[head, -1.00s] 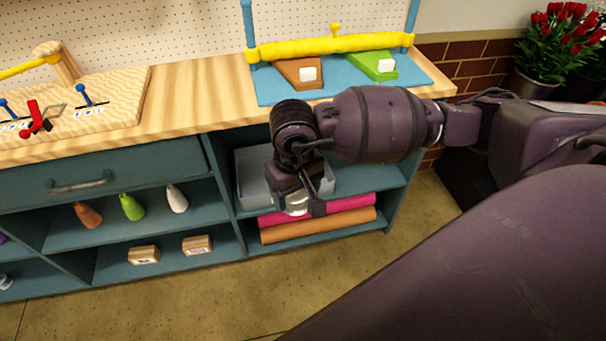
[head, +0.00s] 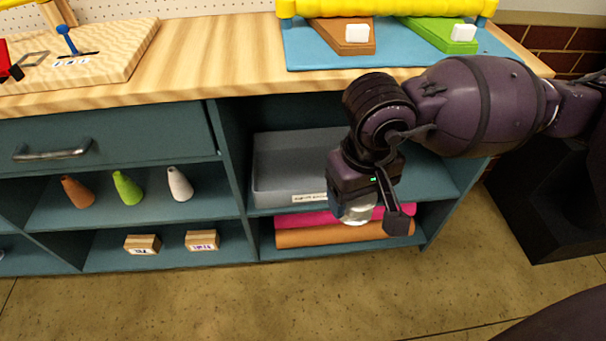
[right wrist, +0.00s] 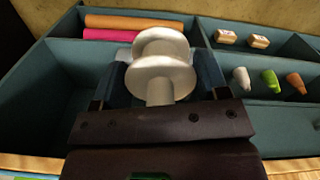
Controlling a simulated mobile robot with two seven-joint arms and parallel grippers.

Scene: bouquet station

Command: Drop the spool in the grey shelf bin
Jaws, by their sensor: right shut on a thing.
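The white spool (head: 355,208) is held in my right gripper (head: 372,212), whose fingers are shut on it. In the right wrist view the spool (right wrist: 160,70) shows clearly between the fingers, with its flanges toward the shelf. The grey shelf bin (head: 288,172) sits on the upper shelf of the right compartment, with a white label on its front. My gripper and spool are in front of the bin's right end and hide it. The spool appears outside the bin, at about the height of the shelf edge. My left gripper is not in view.
Pink (head: 300,219) and orange (head: 320,236) rolls lie on the shelf below the bin. Cones (head: 127,188) and small labelled blocks (head: 142,244) stand in the left compartments. The wooden counter (head: 220,75) overhangs the shelves. Floor in front is clear.

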